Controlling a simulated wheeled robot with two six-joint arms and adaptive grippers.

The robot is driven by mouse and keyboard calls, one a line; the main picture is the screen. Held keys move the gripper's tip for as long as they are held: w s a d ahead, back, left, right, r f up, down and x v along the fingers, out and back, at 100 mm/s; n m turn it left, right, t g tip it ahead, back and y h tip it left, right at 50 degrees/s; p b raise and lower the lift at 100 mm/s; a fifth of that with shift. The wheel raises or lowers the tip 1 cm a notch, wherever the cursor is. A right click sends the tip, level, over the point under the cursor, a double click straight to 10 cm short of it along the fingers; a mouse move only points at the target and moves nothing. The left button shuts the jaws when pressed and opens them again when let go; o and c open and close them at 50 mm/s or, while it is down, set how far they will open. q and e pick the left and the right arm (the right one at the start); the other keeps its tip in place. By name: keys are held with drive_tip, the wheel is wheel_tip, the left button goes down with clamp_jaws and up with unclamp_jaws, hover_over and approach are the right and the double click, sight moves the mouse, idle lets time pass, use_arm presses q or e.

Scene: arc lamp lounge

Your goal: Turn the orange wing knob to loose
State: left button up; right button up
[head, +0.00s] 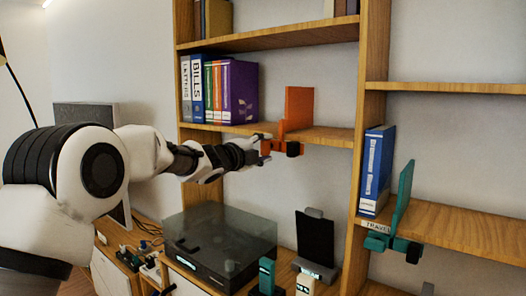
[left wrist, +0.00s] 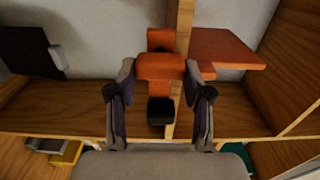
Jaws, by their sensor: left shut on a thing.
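An orange upright plate (head: 298,107) stands on the middle shelf, with an orange clamp at the shelf's front edge and a black block (head: 293,149) beside it. The orange wing knob (head: 265,147) sits in front of the clamp, partly covered by my left gripper (head: 261,146). In the left wrist view, the wing knob (left wrist: 160,66) lies crosswise between the fingertips of my left gripper (left wrist: 159,72), which is shut on it. The black block (left wrist: 160,110) and plate (left wrist: 226,48) also show there. I cannot read the knob's setting. My right gripper is not in view.
Binders (head: 217,92) stand left of the plate. A teal clamp with a plate (head: 403,190) is on the lower right shelf, beside a blue binder (head: 376,165). Below are a turntable with a clear lid (head: 220,235) and a dark tablet on a stand (head: 315,238).

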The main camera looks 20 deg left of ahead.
use_arm(q)
drive_tip(key=shift+r, duration=0.15)
drive_tip(key=o, duration=1)
drive_tip(key=shift+o, duration=0.8)
drive_tip(key=shift+w+d, duration=0.2)
drive_tip(key=shift+s, duration=0.1)
drive_tip(key=shift+s+a, duration=0.25)
drive_tip(key=v, duration=1.1)
drive_tip(key=shift+s+d, duration=0.1)
drive_tip(key=shift+s, duration=0.05)
